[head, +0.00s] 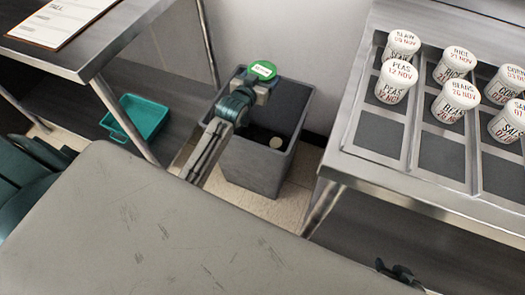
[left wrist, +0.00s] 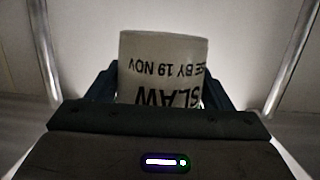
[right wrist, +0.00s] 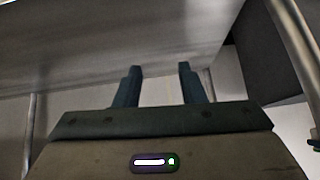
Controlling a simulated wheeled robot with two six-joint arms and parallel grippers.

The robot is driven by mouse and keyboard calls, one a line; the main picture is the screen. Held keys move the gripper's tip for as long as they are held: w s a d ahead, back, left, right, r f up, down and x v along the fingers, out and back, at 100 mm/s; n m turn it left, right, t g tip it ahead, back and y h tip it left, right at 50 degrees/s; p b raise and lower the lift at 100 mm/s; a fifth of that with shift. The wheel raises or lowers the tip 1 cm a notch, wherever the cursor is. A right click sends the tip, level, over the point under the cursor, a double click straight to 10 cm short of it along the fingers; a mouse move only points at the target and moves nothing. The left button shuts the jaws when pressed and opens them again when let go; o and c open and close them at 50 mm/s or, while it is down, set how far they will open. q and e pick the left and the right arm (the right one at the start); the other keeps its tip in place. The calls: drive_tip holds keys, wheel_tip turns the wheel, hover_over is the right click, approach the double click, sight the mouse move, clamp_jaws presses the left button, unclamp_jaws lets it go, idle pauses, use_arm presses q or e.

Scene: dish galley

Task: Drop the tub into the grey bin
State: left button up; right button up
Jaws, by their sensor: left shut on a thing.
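The tub has a green lid (head: 263,70) with a pale label. In the left wrist view the white tub (left wrist: 162,62) shows upside-down black print reading "SLAW" and "BY 19 NOV". My left gripper (head: 260,86) is shut on it, with one finger on each side. It holds the tub over the back part of the grey bin (head: 250,172). My right gripper (right wrist: 160,85) is open and empty in the right wrist view.
At the right, a steel counter (head: 340,165) has a divided rack with several white labelled tubs (head: 392,82). At the left, a steel table (head: 85,60) bears a paper sheet (head: 60,18). A teal tray (head: 135,122) sits below it. Tiled floor shows around the bin.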

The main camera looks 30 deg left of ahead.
drive_tip(key=w+r+t+b, duration=0.35)
drive_tip(key=r+t, duration=0.25)
drive_tip(key=r, duration=0.2)
drive_tip(key=w+r+t+b, duration=0.3)
drive_tip(key=w+r+t, duration=0.2)
drive_tip(key=r, duration=0.4)
use_arm(q)
wheel_tip(320, 180, down, 9)
drive_tip(key=w+a+b, duration=0.2)
drive_tip(key=w+a, duration=0.1)
drive_tip(key=shift+y+b, duration=0.3)
drive_tip(key=shift+b, duration=0.1)
use_arm(e)
wheel_tip(320, 180, up, 13)
drive_tip(key=s+n+t+y, duration=0.1)
drive_tip(key=s+t, duration=0.1)
drive_tip(key=t, duration=0.6)
drive_tip(key=shift+s+n+t+y, duration=0.15)
drive_tip(key=shift+n+t+y, duration=0.25)
use_arm(q)
drive_tip(key=shift+r, duration=0.1)
use_arm(e)
drive_tip(key=shift+a, duration=0.1)
use_arm(q)
drive_tip(key=o, duration=1.3)
drive_tip(key=shift+s, duration=0.1)
drive_tip(key=shift+c, duration=0.2)
